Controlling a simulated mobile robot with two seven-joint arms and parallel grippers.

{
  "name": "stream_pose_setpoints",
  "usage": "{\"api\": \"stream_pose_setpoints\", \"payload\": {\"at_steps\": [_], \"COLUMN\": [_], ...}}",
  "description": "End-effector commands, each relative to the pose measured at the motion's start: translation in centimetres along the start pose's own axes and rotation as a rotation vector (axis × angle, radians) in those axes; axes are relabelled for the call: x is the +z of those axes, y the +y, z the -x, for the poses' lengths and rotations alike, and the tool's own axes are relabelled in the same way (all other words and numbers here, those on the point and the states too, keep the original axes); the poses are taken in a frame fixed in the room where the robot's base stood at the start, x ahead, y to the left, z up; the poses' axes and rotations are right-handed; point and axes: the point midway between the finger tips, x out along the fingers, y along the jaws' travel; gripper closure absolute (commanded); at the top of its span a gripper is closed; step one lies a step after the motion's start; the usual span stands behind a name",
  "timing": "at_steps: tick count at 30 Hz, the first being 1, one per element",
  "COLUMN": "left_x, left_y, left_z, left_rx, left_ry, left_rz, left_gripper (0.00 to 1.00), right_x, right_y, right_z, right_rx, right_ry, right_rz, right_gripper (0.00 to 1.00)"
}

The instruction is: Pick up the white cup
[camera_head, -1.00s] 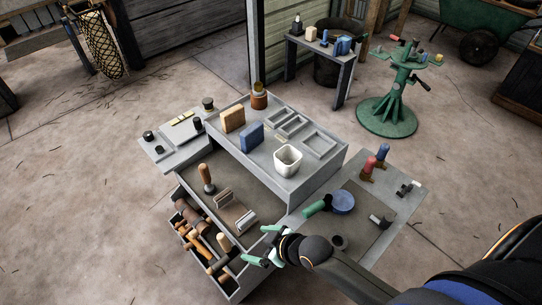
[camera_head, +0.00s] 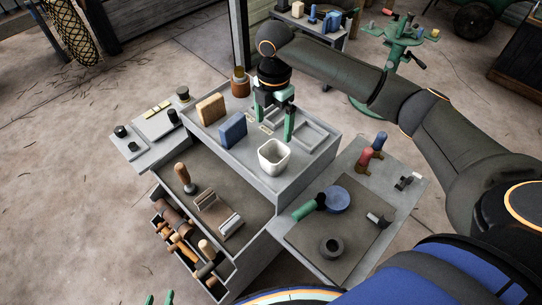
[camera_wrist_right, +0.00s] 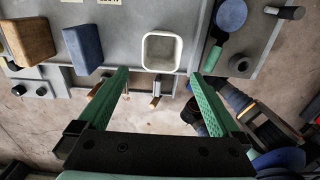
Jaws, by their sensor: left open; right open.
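The white cup (camera_head: 274,158) is a squarish open cup standing upright on the caddy's grey top tray (camera_head: 308,165), near its front edge. In the right wrist view the cup (camera_wrist_right: 161,52) lies just beyond the fingertips, centred between them. My right gripper (camera_head: 273,128) is above the tray on the far side of the cup, green fingers pointing down, open and empty; it also shows in the right wrist view (camera_wrist_right: 159,78). My left gripper (camera_head: 160,299) shows only its green fingertips at the bottom edge, open and apart from the caddy.
A blue block (camera_head: 232,130) and a tan block (camera_head: 210,109) stand left of the cup. An amber-brown bottle (camera_head: 240,83) is at the tray's back. An open tool drawer (camera_head: 245,205) lies in front.

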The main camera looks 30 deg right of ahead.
Motion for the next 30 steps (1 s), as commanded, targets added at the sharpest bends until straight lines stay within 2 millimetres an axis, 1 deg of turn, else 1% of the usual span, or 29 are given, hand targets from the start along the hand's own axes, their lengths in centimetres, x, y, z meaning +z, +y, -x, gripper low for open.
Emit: {"api": "stream_pose_setpoints", "payload": {"at_steps": [2,6,9,12,17,24,27,30], "left_x": [0.1,0.3,0.4,0.5,0.5,0.7,0.8,0.8], "left_y": [0.0,0.0,0.0,0.0,0.0,0.0,0.0,0.0], "left_z": [-0.1,-0.2,-0.2,-0.3,-0.3,-0.4,-0.4,-0.4], "left_rx": [0.0,0.0,0.0,0.0,0.0,0.0,0.001,0.001], "left_ry": [0.0,-0.001,-0.002,-0.003,-0.003,-0.004,-0.004,-0.004], "left_rz": [0.0,0.0,0.0,0.0,0.0,0.0,0.0,0.0], "left_gripper": [0.5,0.5,0.5,0.5,0.5,0.5,0.5,0.5], "right_x": [0.1,0.1,0.1,0.1,0.0,0.1,0.1,0.1], "right_y": [-0.1,-0.2,-0.1,-0.1,-0.1,-0.3,-0.3,-0.3], "right_z": [-1.0,-3.7,-5.3,-6.4,-7.4,-11.0,-11.9,-12.1], "right_rx": [-0.007,-0.008,-0.005,-0.004,-0.003,-0.003,-0.002,-0.001], "right_ry": [-0.002,-0.001,-0.001,-0.001,-0.001,-0.002,-0.002,-0.002], "right_rz": [0.003,0.004,0.004,0.003,0.003,0.003,0.002,0.002], "right_gripper": [0.0,0.0,0.0,0.0,0.0,0.0,0.0,0.0]}}
